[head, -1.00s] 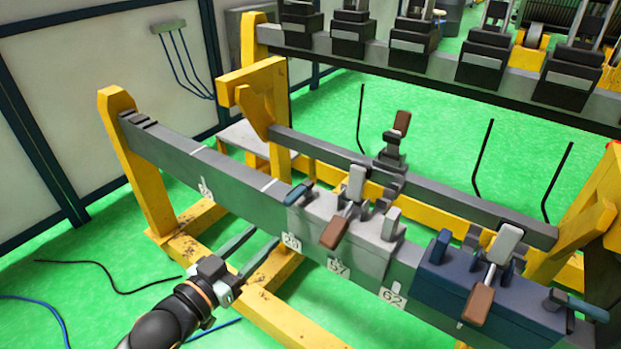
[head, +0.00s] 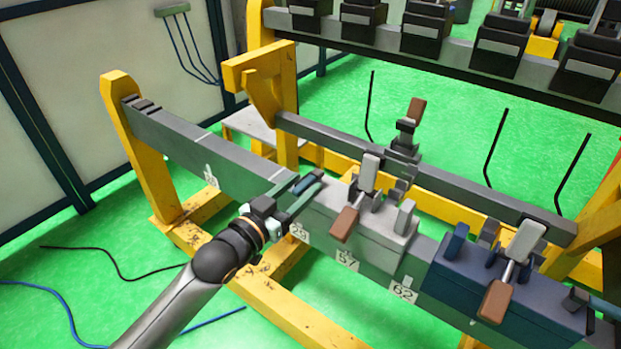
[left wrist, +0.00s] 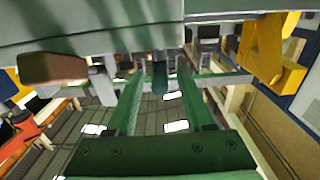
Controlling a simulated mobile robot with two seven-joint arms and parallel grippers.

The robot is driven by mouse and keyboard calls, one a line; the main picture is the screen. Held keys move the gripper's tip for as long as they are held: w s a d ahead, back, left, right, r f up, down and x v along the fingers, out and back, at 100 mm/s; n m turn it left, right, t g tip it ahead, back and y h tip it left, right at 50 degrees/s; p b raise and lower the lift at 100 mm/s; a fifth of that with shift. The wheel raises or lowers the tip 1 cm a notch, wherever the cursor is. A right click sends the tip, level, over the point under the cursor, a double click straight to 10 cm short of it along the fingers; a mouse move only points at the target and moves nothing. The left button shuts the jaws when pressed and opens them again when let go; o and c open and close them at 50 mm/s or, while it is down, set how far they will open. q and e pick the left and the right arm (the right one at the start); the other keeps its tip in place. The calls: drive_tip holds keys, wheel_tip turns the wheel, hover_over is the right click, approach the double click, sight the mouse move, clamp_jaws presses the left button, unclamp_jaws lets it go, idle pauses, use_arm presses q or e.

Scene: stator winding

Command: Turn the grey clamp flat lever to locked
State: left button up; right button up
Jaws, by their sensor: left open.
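In the left wrist view the flat lever (left wrist: 160,78) shows end-on between the open fingertips (left wrist: 159,88). I cannot tell whether the fingers touch it. My right gripper is not in view.
A dark blue clamp (head: 500,282) with a brown-gripped lever sits further right on the beam (head: 180,145). A rear rail (head: 450,190) runs behind, carrying another brown-tipped lever. Yellow stand legs (head: 145,150) hold the beam.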

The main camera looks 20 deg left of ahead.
sight(314, 176)
use_arm(q)
drive_tip(key=shift+x, duration=1.75)
clamp_jaws()
